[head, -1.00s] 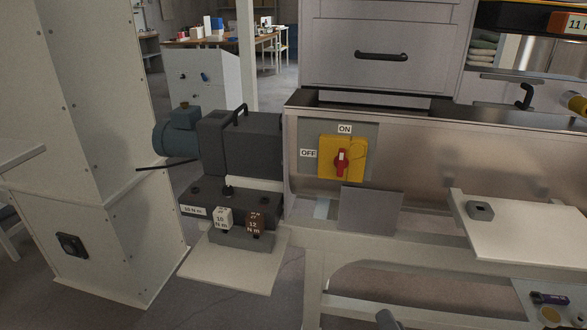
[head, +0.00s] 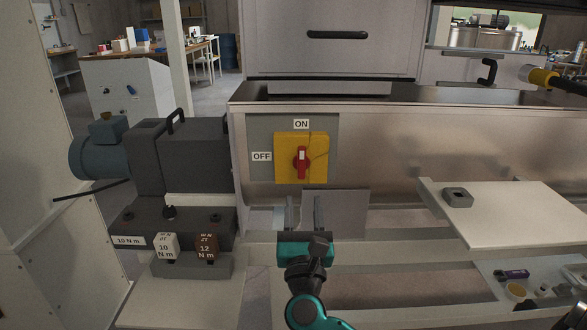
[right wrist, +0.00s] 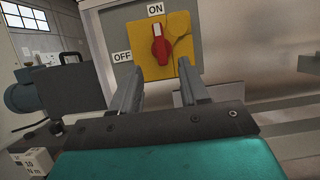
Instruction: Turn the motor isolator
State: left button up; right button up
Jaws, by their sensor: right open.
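The motor isolator is a red rotary handle (head: 301,161) on a yellow square plate (head: 316,148), set on a grey panel (head: 264,133). An ON label (head: 301,124) is above it and an OFF label (head: 262,156) to its left. The handle stands upright, its white mark toward ON. My right gripper (head: 303,206) is open and empty, below the isolator in the head view. In the right wrist view the red handle (right wrist: 160,45) lies beyond and between the open fingertips (right wrist: 160,80), apart from them.
A blue motor (head: 98,148) with a dark gearbox (head: 190,155) stands left of the isolator. Torque-labelled blocks (head: 165,247) sit below it. A grey plate (head: 337,210) is behind my right gripper. A white shelf (head: 520,212) juts out at right.

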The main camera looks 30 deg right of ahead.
aim_at(302, 164)
jog(key=x, duration=1)
jog(key=shift+w+r+p, duration=0.1)
jog(key=shift+p, duration=0.25)
grip_shut()
